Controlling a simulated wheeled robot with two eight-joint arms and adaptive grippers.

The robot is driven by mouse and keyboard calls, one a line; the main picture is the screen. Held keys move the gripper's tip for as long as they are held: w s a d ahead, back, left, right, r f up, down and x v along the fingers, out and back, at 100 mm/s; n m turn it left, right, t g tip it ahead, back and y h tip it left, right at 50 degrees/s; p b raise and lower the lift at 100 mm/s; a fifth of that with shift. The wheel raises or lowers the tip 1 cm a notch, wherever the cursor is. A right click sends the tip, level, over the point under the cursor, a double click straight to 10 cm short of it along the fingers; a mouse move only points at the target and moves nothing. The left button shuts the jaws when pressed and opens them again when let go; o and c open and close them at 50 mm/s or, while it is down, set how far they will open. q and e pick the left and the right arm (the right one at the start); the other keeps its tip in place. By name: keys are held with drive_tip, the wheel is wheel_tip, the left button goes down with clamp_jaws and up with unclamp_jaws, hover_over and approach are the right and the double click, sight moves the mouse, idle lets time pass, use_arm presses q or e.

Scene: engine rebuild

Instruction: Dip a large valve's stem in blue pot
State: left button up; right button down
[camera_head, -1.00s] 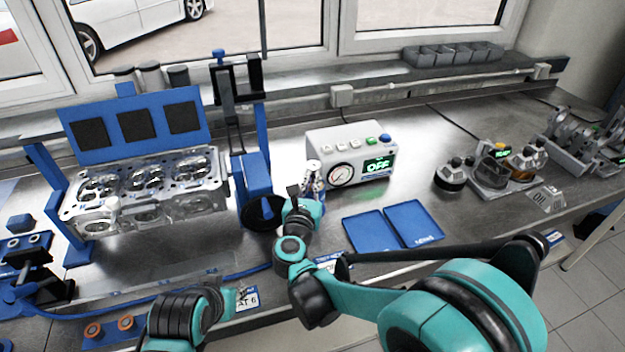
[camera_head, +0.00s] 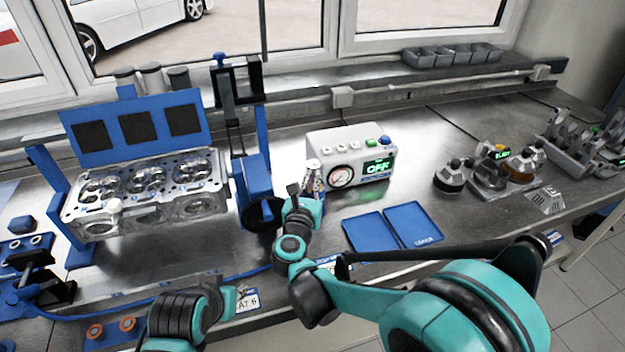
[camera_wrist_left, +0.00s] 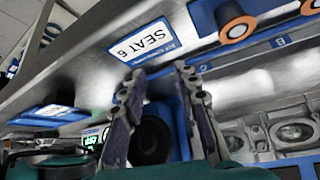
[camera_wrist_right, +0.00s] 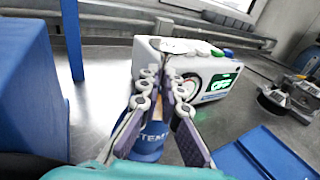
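My right gripper (camera_wrist_right: 164,80) is shut on a valve (camera_wrist_right: 180,46), its grey disc head up and its stem pointing down between the fingers. A blue pot (camera_wrist_right: 150,143) with lettering ending in "TEM" stands just below and behind the fingers. The stem's lower end is hidden, so I cannot tell how deep it is in the pot. My left gripper (camera_wrist_left: 160,76) is open and empty near the bench's front edge, by the "SEAT 6" label.
The cylinder head (camera_head: 145,195) sits in a blue stand at left. A white gauge box (camera_head: 350,150) reading "OFF" stands behind the right gripper. Blue trays (camera_head: 412,222) lie to its right. Bottles and metal parts stand far right. Bare bench lies between the trays and bottles.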

sight(313, 167)
drive_tip(key=shift+r+p, duration=2.35)
drive_tip(key=shift+r, duration=0.85)
